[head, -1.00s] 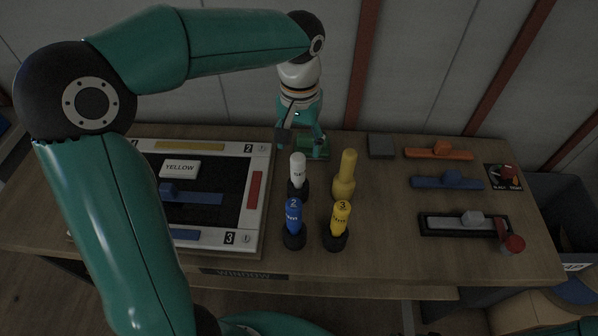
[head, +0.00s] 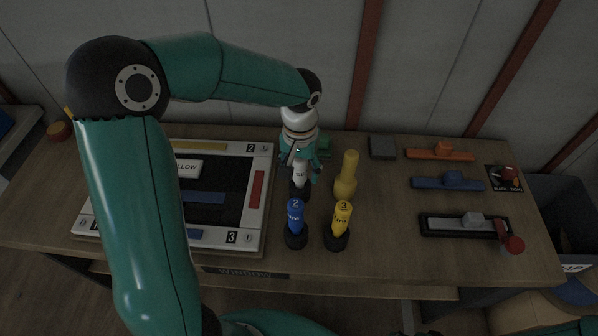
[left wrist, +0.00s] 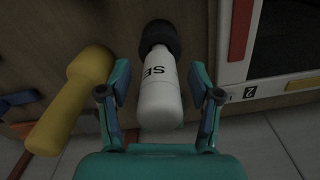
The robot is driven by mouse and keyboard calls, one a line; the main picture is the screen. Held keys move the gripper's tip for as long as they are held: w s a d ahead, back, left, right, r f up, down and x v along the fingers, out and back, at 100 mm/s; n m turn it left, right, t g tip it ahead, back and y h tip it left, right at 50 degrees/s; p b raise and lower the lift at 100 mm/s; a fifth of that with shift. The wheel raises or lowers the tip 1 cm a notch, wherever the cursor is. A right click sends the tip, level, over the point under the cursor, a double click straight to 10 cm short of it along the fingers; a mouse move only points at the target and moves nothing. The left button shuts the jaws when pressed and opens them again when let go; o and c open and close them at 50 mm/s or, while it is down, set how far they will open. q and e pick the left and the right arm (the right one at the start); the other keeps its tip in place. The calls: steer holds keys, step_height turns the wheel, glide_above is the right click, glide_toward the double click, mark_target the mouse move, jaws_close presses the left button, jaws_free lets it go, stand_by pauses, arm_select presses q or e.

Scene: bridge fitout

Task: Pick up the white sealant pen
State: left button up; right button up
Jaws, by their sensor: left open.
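The white sealant pen (head: 299,175) stands upright in a dark round base on the table, right of the framed board. In the left wrist view the white pen (left wrist: 160,98) shows black letters on its side and lies between the fingers. My left gripper (head: 299,170) is open, with its fingers on either side of the pen's upper part. In the left wrist view the fingers of my left gripper (left wrist: 160,110) are apart, with gaps to the pen on both sides. My right gripper is not in view.
A yellow bottle (head: 346,176) stands close on the right. A blue pen (head: 295,217) and a yellow pen (head: 341,220) stand in front. The framed board (head: 258,215) lies to the left. Blue and orange pieces and a dark tray (head: 428,232) lie further right.

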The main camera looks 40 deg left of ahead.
arm_select(q)
jaws_close()
steer(key=shift+r, duration=0.15)
step_height(320, 180, up, 20)
steer(key=shift+p, duration=0.3)
stand_by(0.5)
